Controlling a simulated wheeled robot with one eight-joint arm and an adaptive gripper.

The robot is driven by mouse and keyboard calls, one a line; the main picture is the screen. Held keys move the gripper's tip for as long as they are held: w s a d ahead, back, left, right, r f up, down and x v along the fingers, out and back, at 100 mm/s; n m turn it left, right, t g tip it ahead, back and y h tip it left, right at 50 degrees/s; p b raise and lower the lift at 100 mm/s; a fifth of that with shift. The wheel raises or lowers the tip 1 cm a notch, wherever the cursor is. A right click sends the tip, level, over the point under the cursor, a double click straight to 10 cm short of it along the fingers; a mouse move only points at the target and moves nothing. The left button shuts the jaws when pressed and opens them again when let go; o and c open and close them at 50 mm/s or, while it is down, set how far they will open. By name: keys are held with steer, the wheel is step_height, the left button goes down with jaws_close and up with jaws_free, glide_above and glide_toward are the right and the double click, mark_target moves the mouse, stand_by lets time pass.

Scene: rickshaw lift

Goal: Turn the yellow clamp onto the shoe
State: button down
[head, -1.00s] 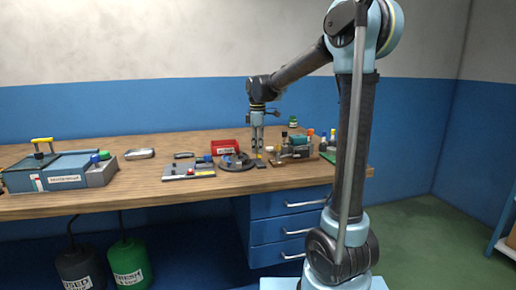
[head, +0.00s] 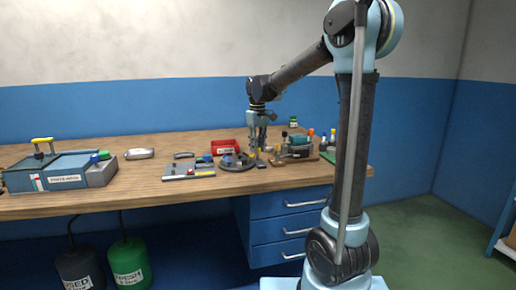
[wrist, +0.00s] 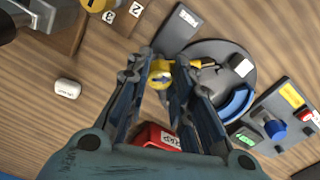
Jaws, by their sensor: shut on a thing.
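The yellow clamp (wrist: 160,72) sits between my fingertips in the wrist view, beside the left edge of a round dark disc (wrist: 218,52). My gripper (wrist: 164,66) is shut on it; the fingers hide part of the clamp. My gripper (head: 258,147) points down over the right part of the bench in the head view, beside the disc (head: 236,166). A small yellow piece (wrist: 201,63) and a curved blue piece (wrist: 237,104) lie on the disc. I cannot tell for certain which part is the shoe.
A red bin (wrist: 157,137) stands close to the fingers. A grey board with a blue knob (wrist: 273,129) is right of the disc in the wrist view. A dark labelled block (wrist: 178,30) lies near the clamp. Bare bench (head: 140,181) shows at left.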

steer(key=m, duration=0.3)
steer(key=shift+w+r+m, duration=0.1)
steer(key=shift+w+m, duration=0.15)
steer(key=shift+m, duration=1.95)
steer(key=c, duration=1.4)
jaws_free()
steer(key=shift+s, duration=0.1)
step_height(320, 180, up, 12)
